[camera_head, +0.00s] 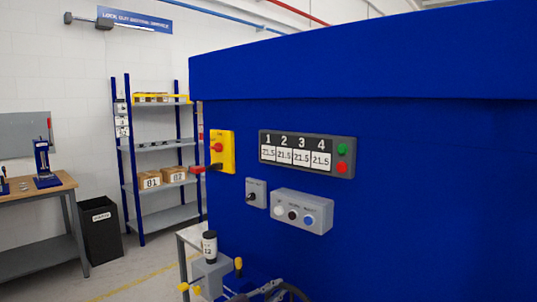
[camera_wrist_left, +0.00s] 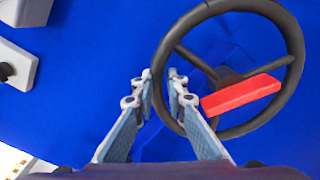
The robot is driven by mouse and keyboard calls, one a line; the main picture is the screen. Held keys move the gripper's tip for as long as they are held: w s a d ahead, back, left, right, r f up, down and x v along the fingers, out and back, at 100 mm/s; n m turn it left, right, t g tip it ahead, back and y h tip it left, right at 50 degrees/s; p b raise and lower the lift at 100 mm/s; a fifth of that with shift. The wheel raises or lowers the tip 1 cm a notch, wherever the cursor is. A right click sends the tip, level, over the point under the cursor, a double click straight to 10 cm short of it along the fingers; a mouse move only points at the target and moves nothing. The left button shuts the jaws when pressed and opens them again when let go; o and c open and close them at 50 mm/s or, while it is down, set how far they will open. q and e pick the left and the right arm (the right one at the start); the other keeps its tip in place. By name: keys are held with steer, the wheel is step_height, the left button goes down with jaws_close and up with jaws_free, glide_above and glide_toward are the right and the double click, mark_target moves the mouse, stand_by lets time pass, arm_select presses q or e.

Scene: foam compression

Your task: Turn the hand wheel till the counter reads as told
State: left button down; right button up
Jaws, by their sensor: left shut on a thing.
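The black hand wheel (camera_wrist_left: 290,62) with a red bar (camera_wrist_left: 241,95) across its lower right is in the left wrist view, in front of a blue surface. My left gripper (camera_wrist_left: 160,84) has its two fingers on either side of the left part of the rim and is shut on it. In the head view, my left gripper (camera_head: 268,290) is at the bottom edge, beside a dark curved piece of the wheel (camera_head: 292,289). A panel (camera_head: 307,153) numbered 1 to 4 shows displays that seem to read 21.5 each. My right gripper is not in view.
The large blue machine (camera_head: 420,200) fills the right. It carries a yellow switch plate (camera_head: 229,143) with a red lever and a grey button box (camera_head: 302,211). A black-capped cylinder (camera_head: 209,246) stands at the lower left. Shelves (camera_head: 155,148) and a workbench (camera_head: 45,190) are behind.

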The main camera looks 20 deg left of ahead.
arm_select(q)
steer(key=shift+w+a+r+n+t, duration=0.15)
steer(key=shift+a+r+n, duration=0.15)
steer(key=shift+a+n, duration=0.15)
steer(key=shift+w+a+r+n+t, duration=0.15)
steer(key=shift+a+r+n, duration=0.1)
steer(key=shift+a+n, duration=0.15)
steer(key=shift+a+f, duration=0.1)
steer(key=shift+w+a+f+n, duration=0.15)
steer(key=shift+a+f+n, duration=0.25)
steer(key=shift+n, duration=0.35)
steer(key=shift+w+a+f+n, duration=0.1)
steer(key=shift+a+f+n, duration=0.25)
steer(key=shift+n, duration=0.35)
steer(key=c, duration=1.7)
jaws_free()
steer(key=shift+a+f, duration=0.1)
steer(key=shift+f, duration=0.05)
steer(key=o, duration=0.7)
steer(key=shift+s+d+f, duration=0.1)
steer(key=shift+d+f, duration=0.05)
steer(key=shift+d, duration=0.05)
steer(key=shift+o, duration=0.2)
steer(key=shift+d+f, duration=0.1)
steer(key=shift+f, duration=0.1)
